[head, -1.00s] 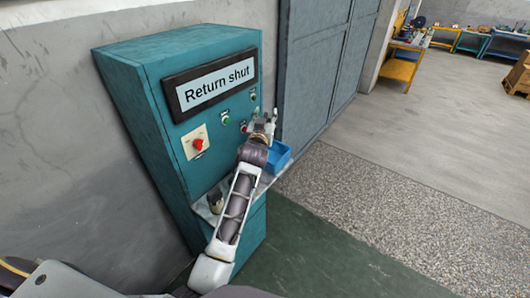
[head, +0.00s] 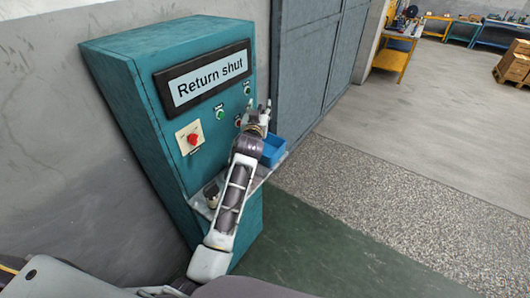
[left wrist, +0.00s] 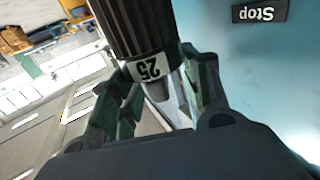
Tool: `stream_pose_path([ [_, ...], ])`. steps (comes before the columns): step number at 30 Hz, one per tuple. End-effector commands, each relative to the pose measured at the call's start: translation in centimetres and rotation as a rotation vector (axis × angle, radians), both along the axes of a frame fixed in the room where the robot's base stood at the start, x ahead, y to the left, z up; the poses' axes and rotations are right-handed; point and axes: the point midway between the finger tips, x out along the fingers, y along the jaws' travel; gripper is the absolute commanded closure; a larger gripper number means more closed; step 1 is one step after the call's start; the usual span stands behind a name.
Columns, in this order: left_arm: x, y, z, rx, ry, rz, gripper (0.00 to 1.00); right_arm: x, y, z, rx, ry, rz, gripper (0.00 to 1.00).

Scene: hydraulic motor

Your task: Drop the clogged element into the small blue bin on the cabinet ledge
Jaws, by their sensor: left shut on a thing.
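My left gripper (head: 261,108) is raised in front of the cabinet (head: 125,85), near the small blue bin (head: 273,151), which sits at the right end of the cabinet ledge (head: 203,208). In the head view the gripper is above and slightly left of the bin, whose left part is hidden by my arm. In the left wrist view the gripper (left wrist: 160,85) is shut on a dark ribbed cylinder (left wrist: 137,22), the element, with a white band marked "25". The element cannot be made out clearly in the head view. My right gripper is not in view.
A small pale and dark object (head: 212,197) stands on the ledge left of my forearm. Open floor lies to the right.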

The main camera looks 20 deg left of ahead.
Motion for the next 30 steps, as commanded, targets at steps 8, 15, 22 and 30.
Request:
stream_pose_path([
  [8, 0.0, 0.0, -1.8, 0.000, -0.001, 0.000, 0.94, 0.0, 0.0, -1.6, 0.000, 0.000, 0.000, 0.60],
  [15, 0.0, 0.0, -3.2, 0.001, -0.001, -0.001, 0.94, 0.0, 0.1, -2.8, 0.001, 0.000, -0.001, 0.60],
  [22, 0.0, 0.0, -4.5, 0.001, -0.001, 0.000, 0.94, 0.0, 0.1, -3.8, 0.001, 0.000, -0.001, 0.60],
  [30, 0.0, 0.0, -5.2, 0.001, -0.001, 0.000, 0.94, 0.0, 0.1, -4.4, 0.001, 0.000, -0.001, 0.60],
])
